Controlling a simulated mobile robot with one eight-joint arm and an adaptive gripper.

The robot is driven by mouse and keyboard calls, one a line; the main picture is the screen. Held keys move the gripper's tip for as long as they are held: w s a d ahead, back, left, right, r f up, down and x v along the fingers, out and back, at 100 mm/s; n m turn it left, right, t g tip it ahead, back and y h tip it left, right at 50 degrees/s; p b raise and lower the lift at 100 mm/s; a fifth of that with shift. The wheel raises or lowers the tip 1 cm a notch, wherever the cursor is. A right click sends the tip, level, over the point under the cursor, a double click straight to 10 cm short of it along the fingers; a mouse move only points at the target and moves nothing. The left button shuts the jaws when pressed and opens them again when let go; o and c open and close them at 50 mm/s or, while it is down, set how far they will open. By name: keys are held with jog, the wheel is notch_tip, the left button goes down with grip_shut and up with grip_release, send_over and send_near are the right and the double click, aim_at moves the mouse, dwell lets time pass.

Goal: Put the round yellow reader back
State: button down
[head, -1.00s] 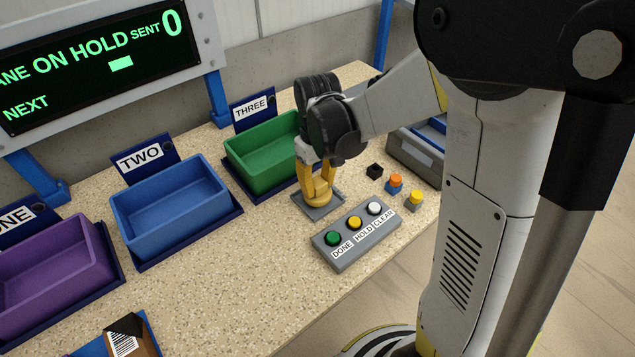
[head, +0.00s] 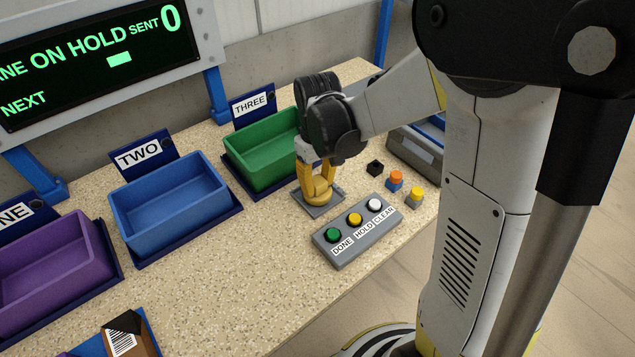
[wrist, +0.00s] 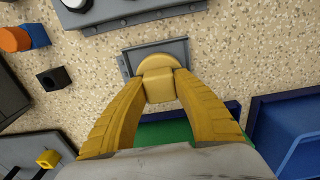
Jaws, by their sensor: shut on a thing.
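The round yellow reader (head: 319,189) is at the grey square stand (head: 332,205) on the speckled bench, in front of the green bin. My gripper (head: 318,183) points down with its yellow fingers on either side of the reader, shut on it. In the wrist view the reader (wrist: 158,76) sits between the two fingertips, over the grey stand (wrist: 128,66). The fingers and reader hide much of the stand, so I cannot tell whether the reader's base fully touches it.
A button box (head: 352,232) with green, yellow and white buttons is close in front. The green bin (head: 262,155) is just behind left. Small orange (head: 396,181), yellow (head: 414,198) and black (head: 375,168) blocks lie to the right. The blue bin (head: 170,205) stands further left.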

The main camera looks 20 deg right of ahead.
jog(key=shift+f, duration=0.3)
jog(key=c, duration=1)
grip_release()
notch_tip(320, 180, up, 12)
jog(key=shift+r, duration=0.1)
